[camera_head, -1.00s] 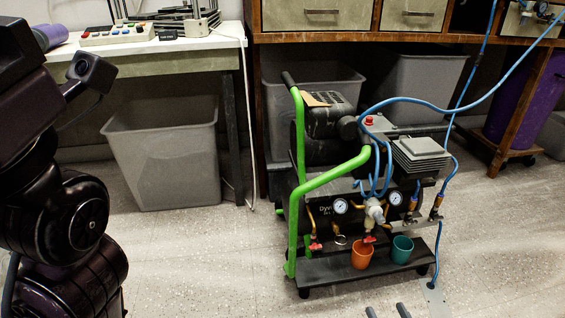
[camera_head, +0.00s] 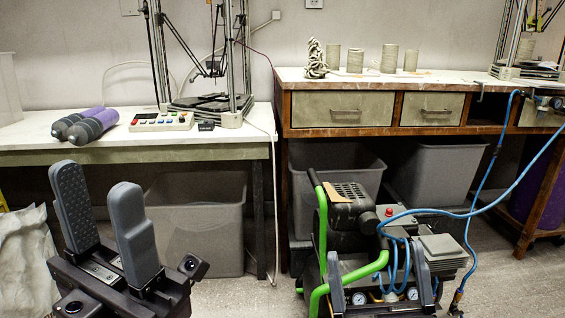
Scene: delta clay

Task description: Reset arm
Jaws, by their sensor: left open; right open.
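My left gripper (camera_head: 97,180) stands at the lower left in the head view. Its two grey padded fingers point up and are apart, with nothing between them. Behind it are the front of the left white table and a grey bin. My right gripper (camera_head: 379,262) shows at the bottom edge, right of centre. Its two dark fingers point up, wide apart, in front of the air compressor (camera_head: 352,213). The compressor parts are seen between these fingers; I see nothing held. The rest of the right gripper and arm is below the picture.
The white table (camera_head: 40,133) holds purple-and-grey cylinders (camera_head: 86,124), a control box (camera_head: 161,121) and a printer frame. A wooden bench (camera_head: 290,113) bears clay pieces (camera_head: 383,58). Grey bins (camera_head: 200,225) stand beneath. A blue hose (camera_head: 480,208) runs from the compressor to the bench.

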